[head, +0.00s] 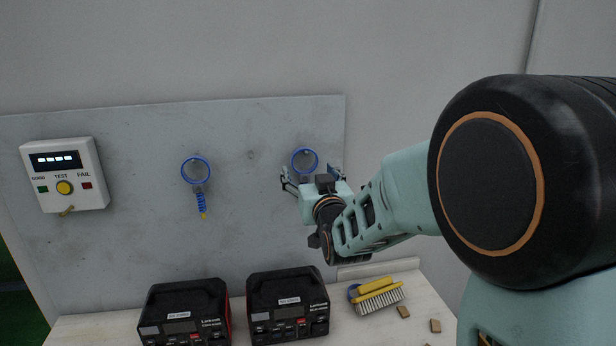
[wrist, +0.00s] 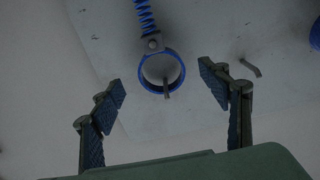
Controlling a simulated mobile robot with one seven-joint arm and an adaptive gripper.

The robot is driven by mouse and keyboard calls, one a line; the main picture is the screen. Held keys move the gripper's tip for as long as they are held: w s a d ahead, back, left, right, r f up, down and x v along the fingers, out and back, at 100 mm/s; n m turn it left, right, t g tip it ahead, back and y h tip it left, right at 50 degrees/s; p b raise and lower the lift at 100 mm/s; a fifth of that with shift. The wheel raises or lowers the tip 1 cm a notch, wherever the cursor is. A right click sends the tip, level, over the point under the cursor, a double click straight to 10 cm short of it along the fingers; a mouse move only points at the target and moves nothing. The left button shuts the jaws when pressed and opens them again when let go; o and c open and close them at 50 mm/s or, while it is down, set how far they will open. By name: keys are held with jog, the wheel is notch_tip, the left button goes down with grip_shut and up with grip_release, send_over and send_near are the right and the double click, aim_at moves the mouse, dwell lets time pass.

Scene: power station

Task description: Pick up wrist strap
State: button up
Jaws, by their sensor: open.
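A wrist strap (head: 304,149) with a blue ring hangs on a peg on the right part of the grey panel. In the wrist view its ring (wrist: 182,75) surrounds the peg, and its coiled blue cord runs to the top edge. A second wrist strap (head: 201,203) hangs farther left, with ring and coiled cord visible. My gripper (head: 312,178) is open in front of the right strap. In the wrist view the fingers of my gripper (wrist: 162,84) stand on both sides of the ring, apart from it. In the head view my gripper hides the right strap's cord.
A white tester box (head: 92,174) is mounted at the panel's left. Two black power units (head: 185,312) (head: 288,304) stand on the bench below. A yellow-handled brush (head: 379,296) and small brown blocks (head: 435,326) lie to their right.

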aim_at(303, 159)
jog(key=shift+p+x, duration=0.8)
jog(key=shift+x, duration=1.85)
jog(key=shift+r, duration=0.1)
jog(key=c, duration=1.2)
